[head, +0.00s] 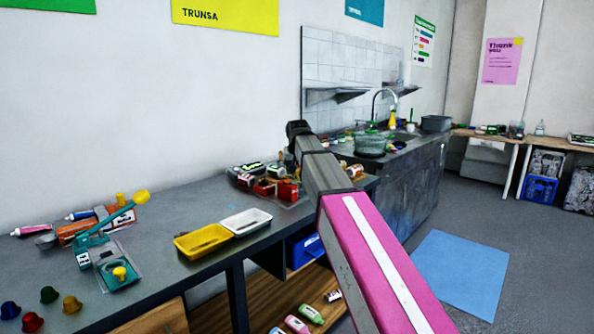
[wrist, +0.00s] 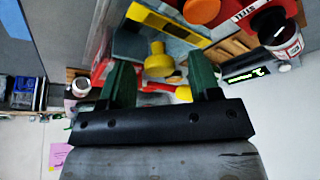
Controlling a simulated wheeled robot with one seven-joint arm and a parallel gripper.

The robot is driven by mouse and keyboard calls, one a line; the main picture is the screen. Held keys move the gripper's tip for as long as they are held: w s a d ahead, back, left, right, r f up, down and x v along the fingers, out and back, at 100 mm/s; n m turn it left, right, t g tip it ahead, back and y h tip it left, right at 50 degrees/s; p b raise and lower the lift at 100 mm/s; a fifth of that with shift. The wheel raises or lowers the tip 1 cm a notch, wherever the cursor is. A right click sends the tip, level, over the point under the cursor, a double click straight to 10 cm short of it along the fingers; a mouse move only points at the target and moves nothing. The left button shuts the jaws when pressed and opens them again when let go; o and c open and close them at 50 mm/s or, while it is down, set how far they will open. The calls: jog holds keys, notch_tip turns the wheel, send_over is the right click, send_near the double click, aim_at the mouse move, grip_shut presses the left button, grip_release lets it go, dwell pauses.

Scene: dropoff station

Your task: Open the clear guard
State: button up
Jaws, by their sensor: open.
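My gripper (wrist: 160,68) shows in the wrist view with its two dark green fingers apart. A yellow knob (wrist: 158,60) appears between the fingertips, and I cannot tell whether they touch it. Behind it is a plate with a yellow stripe (wrist: 165,22), beside an orange round button (wrist: 201,11). A clear, see-through edge (wrist: 104,32) shows left of these parts; it may be the clear guard, and its state is unclear. In the head view my arm reaches over the bench near red boxes (head: 287,190), and the gripper is largely hidden.
A yellow tray (head: 196,243) and a white tray (head: 247,222) sit on the grey bench (head: 160,262). A teal device (head: 90,250) with a yellow-ended lever stands at left near several coloured knobs. A sink counter (head: 408,160) lies beyond. Open floor lies right.

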grip_shut()
jog(key=w+d, duration=0.7)
jog(key=w, duration=0.1)
jog(key=shift+d, duration=0.4)
jog(key=shift+s, duration=0.1)
grip_release()
jog(key=v, duration=1)
jog(key=shift+s+r, duration=0.25)
jog(key=shift+r, duration=0.1)
